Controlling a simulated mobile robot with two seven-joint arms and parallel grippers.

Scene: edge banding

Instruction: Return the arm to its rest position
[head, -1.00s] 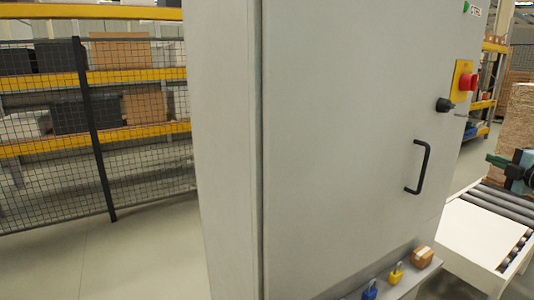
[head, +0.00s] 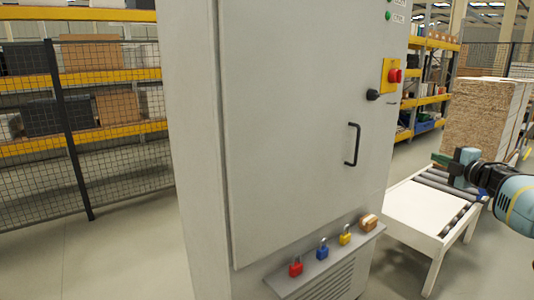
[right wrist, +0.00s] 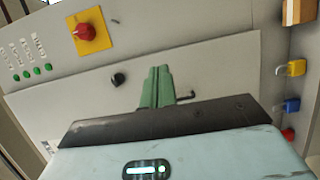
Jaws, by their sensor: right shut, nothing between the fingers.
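My right gripper (head: 440,159) shows at the right edge of the head view, on a pale blue and black wrist. It is in front of the roller conveyor and apart from the cabinet. In the right wrist view its green fingers (right wrist: 156,87) are together with nothing between them. Behind them is the grey cabinet front (right wrist: 220,65). My left gripper is not in view.
A roller conveyor (head: 415,212) and stacked boards (head: 480,120) are at right. A mesh fence (head: 105,130) is at left; floor before it is clear.

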